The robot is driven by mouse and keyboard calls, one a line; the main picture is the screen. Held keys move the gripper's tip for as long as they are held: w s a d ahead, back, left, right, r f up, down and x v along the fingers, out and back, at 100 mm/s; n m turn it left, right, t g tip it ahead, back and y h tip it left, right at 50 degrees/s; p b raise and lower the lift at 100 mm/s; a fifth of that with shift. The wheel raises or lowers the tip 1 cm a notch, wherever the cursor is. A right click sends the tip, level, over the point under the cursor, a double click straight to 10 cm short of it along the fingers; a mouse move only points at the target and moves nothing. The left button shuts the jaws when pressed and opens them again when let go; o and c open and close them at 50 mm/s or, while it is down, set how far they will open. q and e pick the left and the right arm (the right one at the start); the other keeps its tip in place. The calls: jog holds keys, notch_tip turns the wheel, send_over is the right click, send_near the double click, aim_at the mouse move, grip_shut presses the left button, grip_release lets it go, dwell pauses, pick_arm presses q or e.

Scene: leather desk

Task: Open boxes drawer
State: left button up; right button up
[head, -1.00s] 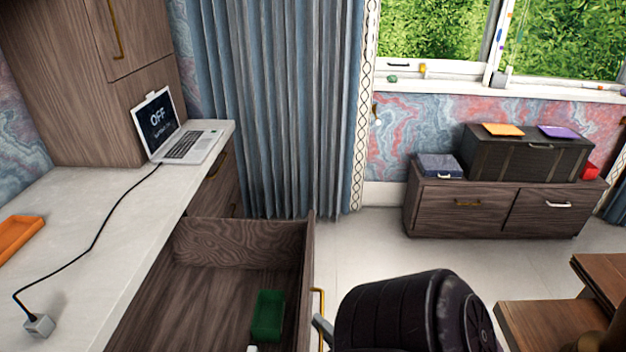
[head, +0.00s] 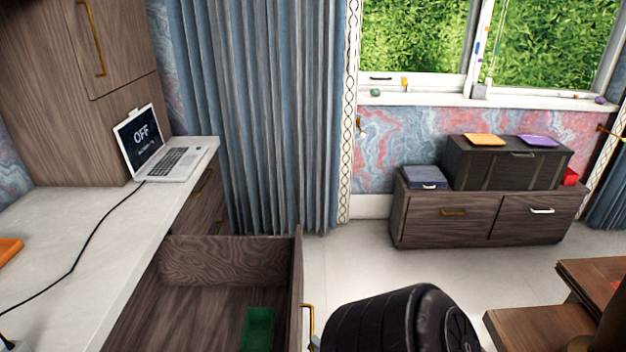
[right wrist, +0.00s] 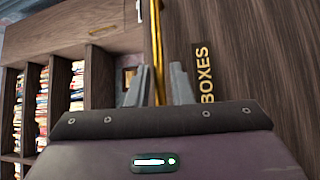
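The wooden drawer (head: 190,305) at the desk is pulled well out, with its inside visible. A brass bar handle (head: 307,322) is on its front; it also shows in the right wrist view (right wrist: 157,50). A dark label reading "BOXES" (right wrist: 205,75) is beside the handle on the wood front. My right gripper (right wrist: 158,75) has its two grey fingers apart, one on each side of the handle, with a gap visible on the right side. In the head view, the dark body of my right arm covers most of that gripper. My left gripper is not in view.
A green box (head: 258,328) lies in the drawer. On the desk (head: 95,225) are a laptop (head: 165,150) with its cable and an orange tray (head: 8,250). A low cabinet (head: 480,218) stands under the window. Wooden furniture (head: 545,328) is at the lower right; some floor is clear between.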

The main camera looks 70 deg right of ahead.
jog(key=v, duration=0.5)
jog(key=shift+s+a+b, duration=0.15)
jog(key=shift+s+b, duration=0.15)
jog(key=shift+b, duration=0.05)
jog(key=w+a+f+m+g+y+p, duration=0.15)
jog(key=a+f+m+g, duration=0.3)
jog(key=f, duration=0.65)
jog(key=a+f+m+g+y, duration=0.3)
jog(key=a+f+g, duration=0.25)
jog(key=f, duration=0.65)
jog(key=s+a+f+m+g+y, duration=0.2)
jog(key=s+a+f+g, duration=0.5)
jog(key=a, duration=0.4)
notch_tip(320, 180, down, 3)
jog(key=shift+s+a+r+y+p, duration=0.25)
jog(key=shift+s+y+p, duration=0.1)
jog(key=shift+s+y, duration=0.25)
jog(key=shift+s+d, duration=0.1)
